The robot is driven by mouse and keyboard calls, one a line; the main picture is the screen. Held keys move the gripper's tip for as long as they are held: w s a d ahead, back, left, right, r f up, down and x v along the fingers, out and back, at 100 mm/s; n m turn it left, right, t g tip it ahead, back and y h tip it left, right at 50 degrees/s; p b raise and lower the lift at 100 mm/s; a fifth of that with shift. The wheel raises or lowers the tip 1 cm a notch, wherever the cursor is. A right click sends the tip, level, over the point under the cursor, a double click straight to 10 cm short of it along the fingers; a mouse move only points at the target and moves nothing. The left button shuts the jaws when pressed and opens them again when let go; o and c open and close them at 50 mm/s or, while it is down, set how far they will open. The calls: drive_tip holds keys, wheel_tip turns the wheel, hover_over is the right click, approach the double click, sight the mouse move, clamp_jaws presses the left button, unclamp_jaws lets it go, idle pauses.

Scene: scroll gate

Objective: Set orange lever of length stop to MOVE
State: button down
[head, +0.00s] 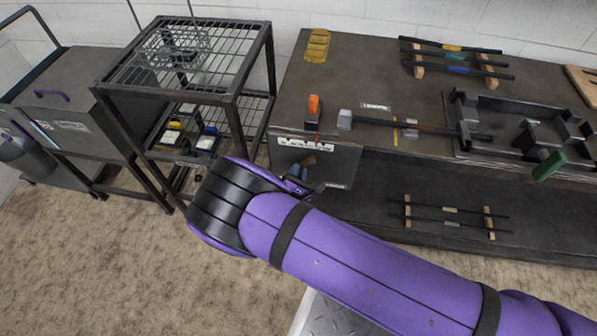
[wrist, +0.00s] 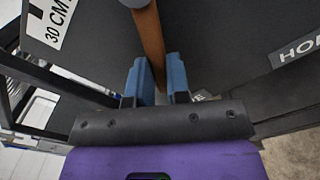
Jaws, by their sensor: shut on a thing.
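The orange lever (wrist: 149,38) shows in the wrist view as an orange-brown bar running down from the top edge. My gripper (wrist: 158,82) has its two blue fingers on either side of the bar and is shut on it. The bar's lower end is hidden behind the gripper body. A HOLD label (wrist: 297,49), cut off by the frame, lies on the dark panel to the right. A mostly hidden label ending in E (wrist: 201,97) shows just right of the fingers. In the head view my gripper (head: 304,164) is at the bench's front panel, largely hidden behind my wrist.
A white 30 CM label (wrist: 58,20) is on the panel at left. On the bench stand an orange-topped block (head: 314,106), a rod (head: 385,123) and a dark fixture (head: 525,125) with a green handle (head: 549,165). A wire rack (head: 190,60) stands left of the bench. Floor in front is open.

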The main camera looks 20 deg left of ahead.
drive_tip(key=c, duration=1.1)
unclamp_jaws()
drive_tip(key=shift+s, duration=0.1)
drive_tip(key=v, duration=1)
drive_tip(key=shift+s, duration=0.35)
